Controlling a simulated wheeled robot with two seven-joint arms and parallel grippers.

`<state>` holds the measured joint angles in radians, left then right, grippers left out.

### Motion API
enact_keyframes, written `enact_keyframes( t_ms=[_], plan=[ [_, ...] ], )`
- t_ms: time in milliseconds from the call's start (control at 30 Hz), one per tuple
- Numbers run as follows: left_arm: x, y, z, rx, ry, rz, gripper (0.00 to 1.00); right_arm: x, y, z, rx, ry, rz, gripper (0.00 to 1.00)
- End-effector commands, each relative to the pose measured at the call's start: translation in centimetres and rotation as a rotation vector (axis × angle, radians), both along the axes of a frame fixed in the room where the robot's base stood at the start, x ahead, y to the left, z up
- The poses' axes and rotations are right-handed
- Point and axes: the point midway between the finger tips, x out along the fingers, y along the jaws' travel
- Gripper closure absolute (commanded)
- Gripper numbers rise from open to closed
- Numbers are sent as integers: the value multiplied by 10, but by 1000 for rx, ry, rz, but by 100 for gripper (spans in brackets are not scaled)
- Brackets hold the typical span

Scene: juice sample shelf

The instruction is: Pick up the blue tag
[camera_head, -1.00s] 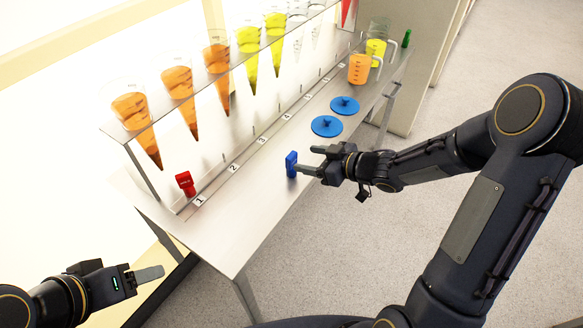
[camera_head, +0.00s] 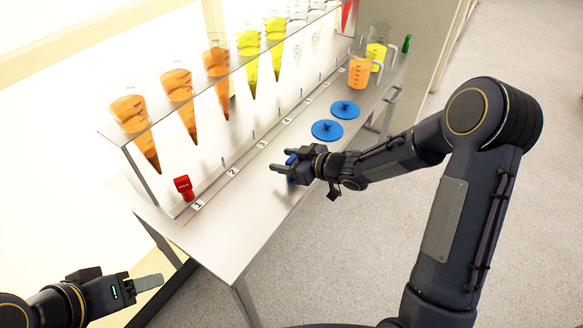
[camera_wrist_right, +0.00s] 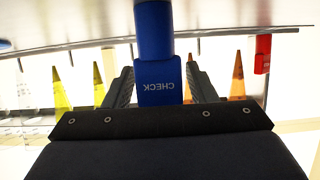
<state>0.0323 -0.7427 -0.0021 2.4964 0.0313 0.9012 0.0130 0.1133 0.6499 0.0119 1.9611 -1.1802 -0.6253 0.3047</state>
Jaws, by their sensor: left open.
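The blue tag (camera_head: 291,159) stands on the metal bench. It is partly hidden by my right gripper (camera_head: 283,160) in the head view. In the right wrist view the blue tag (camera_wrist_right: 158,82) reads "CHECK" and sits between the two spread fingers of my right gripper (camera_wrist_right: 160,78). The right gripper looks open around the tag; contact is hard to tell. My left gripper (camera_head: 148,282) is open and empty at the lower left, off the bench.
A red tag (camera_head: 183,187) stands by label 1. Cones of orange and yellow juice hang in the rack (camera_head: 150,122) above the bench (camera_head: 235,225). Two blue lids (camera_head: 327,130) and orange (camera_head: 359,72) and yellow jugs (camera_head: 377,50) stand farther along.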

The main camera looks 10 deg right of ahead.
Motion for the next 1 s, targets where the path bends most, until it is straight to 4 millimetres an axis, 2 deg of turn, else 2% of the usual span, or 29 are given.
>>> enact_keyframes(
  t_ms=[33,200,300,667,867,1000],
  plan=[
    [0,0,0,0,0,0,41,0,0,0,0,0,0,56],
    [0,0,0,0,0,0,41,0,0,0,0,0,0,78],
    [0,0,0,0,0,0,41,0,0,0,0,0,0,88],
    [0,0,3,0,0,0,41,0,0,8,0,-1,0,88],
    [0,0,13,0,0,0,41,0,0,36,-1,-4,0,88],
    [0,0,20,0,0,0,41,-22,-7,63,0,-4,-2,88]
  ],
)
